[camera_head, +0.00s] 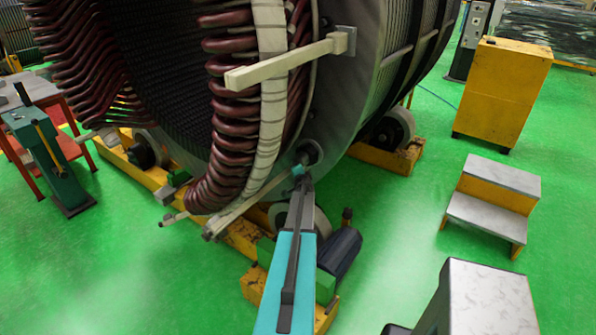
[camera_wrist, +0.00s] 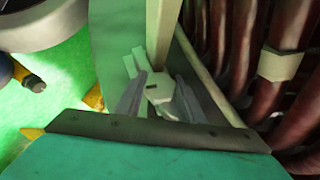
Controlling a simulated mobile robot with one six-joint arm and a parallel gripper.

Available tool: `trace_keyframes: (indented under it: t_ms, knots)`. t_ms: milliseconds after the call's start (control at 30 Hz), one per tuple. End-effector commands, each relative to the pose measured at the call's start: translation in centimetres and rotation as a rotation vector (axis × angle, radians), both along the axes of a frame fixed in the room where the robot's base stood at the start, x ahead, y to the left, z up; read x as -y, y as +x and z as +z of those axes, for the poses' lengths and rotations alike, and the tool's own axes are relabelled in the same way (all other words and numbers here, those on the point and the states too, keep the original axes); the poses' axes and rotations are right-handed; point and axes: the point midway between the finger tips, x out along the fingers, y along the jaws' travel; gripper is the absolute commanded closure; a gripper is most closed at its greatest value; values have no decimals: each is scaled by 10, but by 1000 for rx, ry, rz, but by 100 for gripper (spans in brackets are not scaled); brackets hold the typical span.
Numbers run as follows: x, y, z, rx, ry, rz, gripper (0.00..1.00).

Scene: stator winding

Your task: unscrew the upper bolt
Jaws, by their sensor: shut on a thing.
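My gripper (camera_head: 300,173) is at the end of the teal and grey arm, at the stator's lower flange by the inner end of a beige bar (camera_head: 244,205). In the wrist view, my gripper (camera_wrist: 160,97) has a grey finger on each side of a pale, blocky bolt head (camera_wrist: 158,87) with a dark recess, and is shut on it. A beige bar (camera_wrist: 162,30) runs away above the bolt. In the head view the bolt is too small and covered to make out. Its thread is hidden.
The stator (camera_head: 345,95) with red-brown coils (camera_head: 232,150) fills the upper left. Another beige bar (camera_head: 285,62) juts out above my gripper. A motor (camera_head: 340,250) and yellow frame (camera_head: 240,238) are below. Yellow steps (camera_head: 490,205) stand on open green floor at right.

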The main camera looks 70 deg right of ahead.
Motion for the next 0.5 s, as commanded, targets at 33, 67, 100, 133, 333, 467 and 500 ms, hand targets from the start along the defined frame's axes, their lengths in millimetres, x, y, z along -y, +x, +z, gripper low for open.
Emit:
trace_keyframes:
  t_ms: [33, 67, 100, 133, 333, 467, 500]
  knots:
    - [0, -2, -1, -1, 2, -4, 88]
    - [0, -2, -1, -1, 2, -4, 64]
    - [0, -2, -1, -1, 1, -4, 57]
    - [0, -2, -1, 0, 1, -3, 52]
    - [0, -1, -1, 0, 1, -2, 47]
    - [0, 0, 0, 1, 0, -1, 47]
    - [0, -1, 0, 1, 0, 0, 47]
